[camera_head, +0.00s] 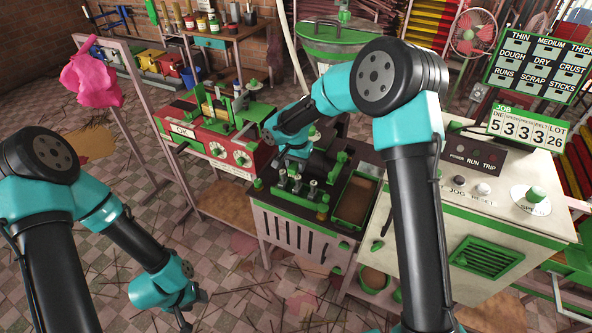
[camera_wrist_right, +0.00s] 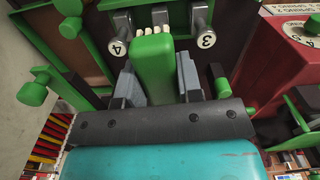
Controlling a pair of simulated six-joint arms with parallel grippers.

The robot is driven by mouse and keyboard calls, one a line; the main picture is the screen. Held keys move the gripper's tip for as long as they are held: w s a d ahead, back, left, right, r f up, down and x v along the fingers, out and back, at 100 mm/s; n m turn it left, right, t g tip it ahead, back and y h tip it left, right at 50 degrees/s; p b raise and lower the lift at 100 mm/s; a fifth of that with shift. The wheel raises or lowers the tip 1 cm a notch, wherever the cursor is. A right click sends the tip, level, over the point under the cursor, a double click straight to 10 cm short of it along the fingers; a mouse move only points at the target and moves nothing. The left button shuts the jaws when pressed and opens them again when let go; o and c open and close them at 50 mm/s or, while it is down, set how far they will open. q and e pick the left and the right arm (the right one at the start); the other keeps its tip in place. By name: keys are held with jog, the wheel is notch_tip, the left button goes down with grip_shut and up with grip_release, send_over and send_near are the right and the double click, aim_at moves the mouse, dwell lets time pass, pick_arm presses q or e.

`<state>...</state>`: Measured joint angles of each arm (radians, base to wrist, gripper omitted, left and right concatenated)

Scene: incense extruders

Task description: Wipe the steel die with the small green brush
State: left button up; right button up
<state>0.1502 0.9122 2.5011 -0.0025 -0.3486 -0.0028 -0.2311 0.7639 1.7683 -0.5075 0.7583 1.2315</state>
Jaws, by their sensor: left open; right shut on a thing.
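My right gripper (camera_wrist_right: 157,80) is shut on the small green brush (camera_wrist_right: 153,62) in the right wrist view. The brush's pale bristles (camera_wrist_right: 152,30) point away from the gripper, between two grey steel pieces marked 4 (camera_wrist_right: 118,40) and 3 (camera_wrist_right: 204,36). Whether the bristles touch anything is unclear, and I cannot tell which steel piece is the die. In the head view my right gripper (camera_head: 296,163) is over the dark-topped bench, behind a row of small steel posts (camera_head: 297,183); the brush is not clear there. My left gripper (camera_head: 188,318) is open and empty above the tiled floor.
A green-edged tray (camera_head: 355,200) stands right of the posts. The red machine with dials (camera_head: 215,140) is to the left, and a white control cabinet (camera_head: 480,205) to the right. A pink cloth (camera_head: 92,75) hangs on a rack. Thin sticks lie on the floor.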

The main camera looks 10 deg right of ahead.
jog(key=shift+r, duration=1.8)
